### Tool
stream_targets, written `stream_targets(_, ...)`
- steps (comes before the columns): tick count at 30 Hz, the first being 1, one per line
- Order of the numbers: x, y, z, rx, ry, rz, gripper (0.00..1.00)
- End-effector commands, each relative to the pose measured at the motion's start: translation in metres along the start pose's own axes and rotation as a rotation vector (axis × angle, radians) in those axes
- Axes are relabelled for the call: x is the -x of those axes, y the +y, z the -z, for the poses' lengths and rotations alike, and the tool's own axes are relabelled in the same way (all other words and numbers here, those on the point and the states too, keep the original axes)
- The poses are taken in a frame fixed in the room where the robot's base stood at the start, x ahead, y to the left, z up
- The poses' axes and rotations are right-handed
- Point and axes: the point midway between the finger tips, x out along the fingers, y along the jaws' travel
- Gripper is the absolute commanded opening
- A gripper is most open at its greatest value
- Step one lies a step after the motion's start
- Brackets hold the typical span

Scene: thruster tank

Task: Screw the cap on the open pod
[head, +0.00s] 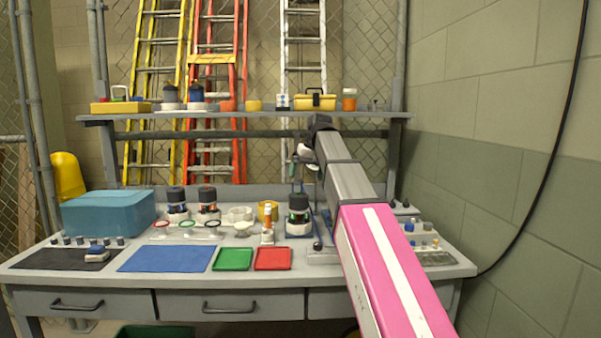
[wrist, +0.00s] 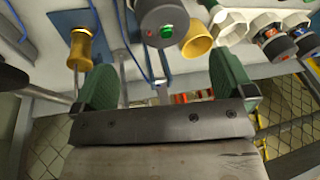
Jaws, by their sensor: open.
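A white, open-topped piece (head: 240,213), which may be the open pod, stands among the pods at the back of the bench. A small white round piece (head: 243,230) lies just in front of it; I cannot tell if it is the cap. White pieces also show at the top of the wrist view (wrist: 231,27). My gripper (wrist: 163,75) is open, its two green fingers apart with nothing held between them. In the head view it hangs above the back of the bench, right of the white piece and above a dark-topped pod (head: 299,213).
Two dark-topped pods (head: 177,202) stand left of the white piece, a yellow cup (head: 265,207) right of it. An orange-and-white bottle (head: 267,229) stands in front. A teal box (head: 108,213) is at left. The blue mat (head: 165,258) is bare. A loaded shelf (head: 230,114) spans behind.

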Motion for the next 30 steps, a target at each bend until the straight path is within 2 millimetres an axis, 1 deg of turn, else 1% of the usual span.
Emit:
stream_targets(3,-0.001,-0.002,0.005,-0.237,-0.028,-0.028,1.00)
stream_targets(12,-0.004,-0.008,0.013,-0.858,-0.062,-0.127,1.00)
stream_targets(21,-0.005,-0.015,0.020,-1.459,-0.034,-0.250,1.00)
stream_targets(25,-0.005,-0.017,0.022,-1.652,-0.010,-0.291,1.00)
stream_targets(27,-0.005,-0.018,0.023,-1.722,0.001,-0.307,1.00)
stream_targets(30,-0.006,-0.018,0.023,-1.781,0.011,-0.320,1.00)
